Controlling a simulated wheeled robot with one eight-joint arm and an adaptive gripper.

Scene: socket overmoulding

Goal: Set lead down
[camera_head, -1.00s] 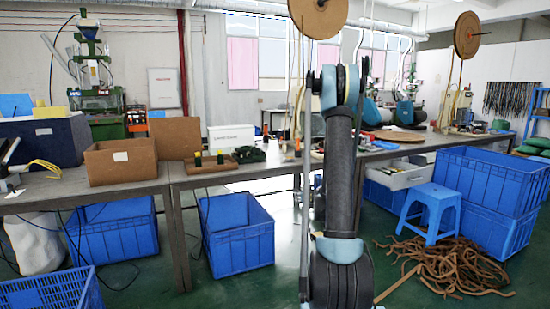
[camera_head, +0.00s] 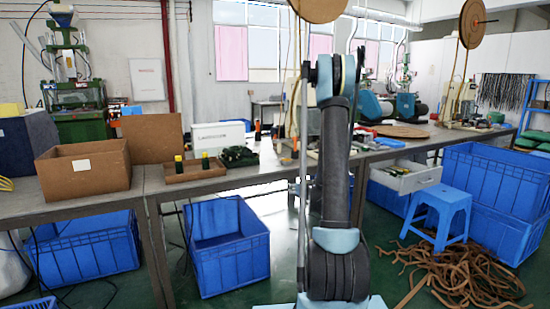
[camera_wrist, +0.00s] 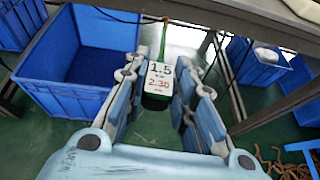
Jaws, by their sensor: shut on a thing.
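In the wrist view my gripper (camera_wrist: 160,98) is shut on a small block-shaped thing, the lead (camera_wrist: 158,80), which has a white label face with "1.5" and "2.30" printed on it. A thin green strand rises from its top, and its lower end looks dark green. It is held between the two finger pads, above the green floor, apart from any surface. In the head view my own arm stands upright in the middle; the gripper and the lead cannot be made out there.
A long grey workbench (camera_head: 230,181) runs across. It carries a cardboard box (camera_head: 85,172), a shallow brown tray (camera_head: 195,174) with black-and-yellow items, and a white box. Blue crates (camera_head: 228,250) stand beneath. A blue stool (camera_head: 440,205) and a brown strip pile (camera_head: 460,275) lie right.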

